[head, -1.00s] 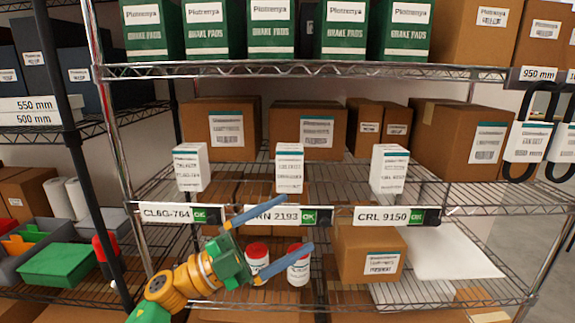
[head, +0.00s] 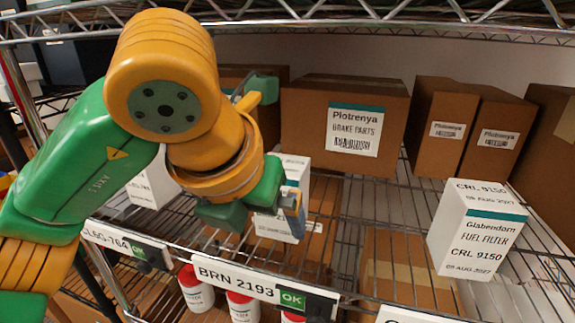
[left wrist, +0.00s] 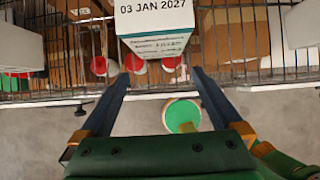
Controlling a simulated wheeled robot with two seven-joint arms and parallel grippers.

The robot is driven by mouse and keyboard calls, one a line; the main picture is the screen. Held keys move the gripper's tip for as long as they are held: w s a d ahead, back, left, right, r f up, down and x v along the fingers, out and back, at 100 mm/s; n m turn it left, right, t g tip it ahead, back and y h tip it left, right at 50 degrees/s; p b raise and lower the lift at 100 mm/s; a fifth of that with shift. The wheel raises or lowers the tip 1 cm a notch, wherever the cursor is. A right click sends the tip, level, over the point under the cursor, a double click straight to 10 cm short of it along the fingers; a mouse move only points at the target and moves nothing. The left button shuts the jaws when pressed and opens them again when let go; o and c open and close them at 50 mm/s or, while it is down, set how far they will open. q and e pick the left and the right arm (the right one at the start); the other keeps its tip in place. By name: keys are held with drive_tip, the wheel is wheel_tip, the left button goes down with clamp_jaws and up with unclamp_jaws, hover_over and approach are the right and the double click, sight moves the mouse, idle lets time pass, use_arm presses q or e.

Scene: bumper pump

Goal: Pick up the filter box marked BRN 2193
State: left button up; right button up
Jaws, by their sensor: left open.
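The white filter box (head: 296,172) above the BRN 2193 shelf label (head: 238,277) stands on the wire shelf, partly hidden behind my left gripper (head: 268,160). In the left wrist view the box (left wrist: 156,28) shows a teal band and the date 03 JAN 2027. My left gripper (left wrist: 160,75) is open and empty there. Its two blue fingers point at the box, one to each side of its line, with the tips short of it. I cannot tell the exact gap. My right gripper is not in view.
A white CRL 9150 box (head: 476,232) stands to the right, and another white box (head: 152,184) to the left, partly behind my arm. Brown cartons (head: 343,128) stand behind. Red-capped white bottles (head: 196,290) are below the shelf's front edge. Wire shelving (head: 400,30) runs overhead.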

use_arm(q)
drive_tip(key=w+p, duration=0.1)
drive_tip(key=w, duration=0.1)
drive_tip(key=w+d+p, duration=0.1)
drive_tip(key=w+p, duration=0.1)
drive_tip(key=w+d+r+p, duration=0.1)
drive_tip(key=w+p, duration=0.1)
drive_tip(key=shift+w, duration=0.1)
drive_tip(key=shift+p+x, duration=0.45)
drive_tip(key=shift+x, duration=0.7)
drive_tip(key=shift+w, duration=0.15)
drive_tip(key=shift+d, duration=0.1)
clamp_jaws()
